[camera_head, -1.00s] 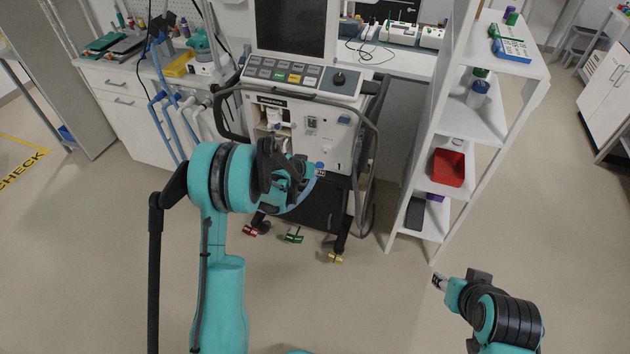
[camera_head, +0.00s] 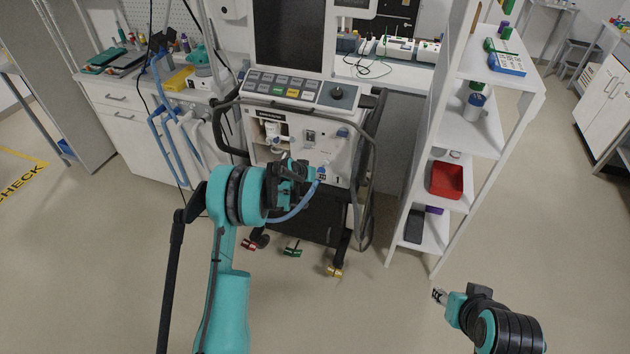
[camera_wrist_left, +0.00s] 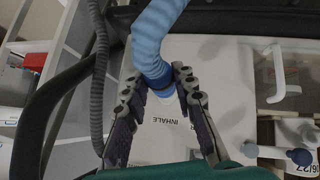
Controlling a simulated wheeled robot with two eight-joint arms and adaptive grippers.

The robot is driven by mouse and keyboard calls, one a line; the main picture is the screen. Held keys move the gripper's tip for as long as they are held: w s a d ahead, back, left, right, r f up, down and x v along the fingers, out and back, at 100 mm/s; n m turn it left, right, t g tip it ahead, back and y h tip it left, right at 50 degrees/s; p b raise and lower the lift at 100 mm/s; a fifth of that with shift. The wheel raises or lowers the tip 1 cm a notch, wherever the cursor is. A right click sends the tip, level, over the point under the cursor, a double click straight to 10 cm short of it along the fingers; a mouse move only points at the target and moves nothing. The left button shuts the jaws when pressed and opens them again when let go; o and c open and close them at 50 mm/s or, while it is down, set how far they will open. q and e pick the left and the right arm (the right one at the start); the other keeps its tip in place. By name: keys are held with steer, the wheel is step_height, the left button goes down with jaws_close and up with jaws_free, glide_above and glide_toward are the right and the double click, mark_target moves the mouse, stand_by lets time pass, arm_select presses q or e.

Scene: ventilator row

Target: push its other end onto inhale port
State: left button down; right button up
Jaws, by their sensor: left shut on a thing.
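The blue hose (camera_wrist_left: 156,35) has its darker blue end cuff (camera_wrist_left: 159,82) between the fingers of my left gripper (camera_wrist_left: 163,88), which is shut on it. The cuff points at the pale front panel of the ventilator (camera_wrist_left: 215,120), just above the printed word INHALE. The inhale port is hidden behind the cuff, so I cannot tell whether they touch. In the head view, my left gripper (camera_head: 314,175) is at the lower front of the ventilator (camera_head: 327,150), and the hose (camera_head: 292,215) curves below it. My right gripper (camera_head: 438,296) is away over the floor; its opening is unclear.
A white shelf unit (camera_head: 408,205) with a red bin (camera_head: 447,180) stands right of the ventilator. A dark handrail (camera_head: 366,130) runs along the ventilator's side. Blue and white rails or tubes (camera_head: 165,135) stand to its left.

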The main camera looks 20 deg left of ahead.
mark_target(319, 170)
arm_select(q)
steer(key=shift+w, duration=0.5)
steer(key=shift+w, duration=1.45)
stand_by(1.1)
steer(key=c, duration=1.2)
jaws_free()
steer(key=shift+o, duration=0.2)
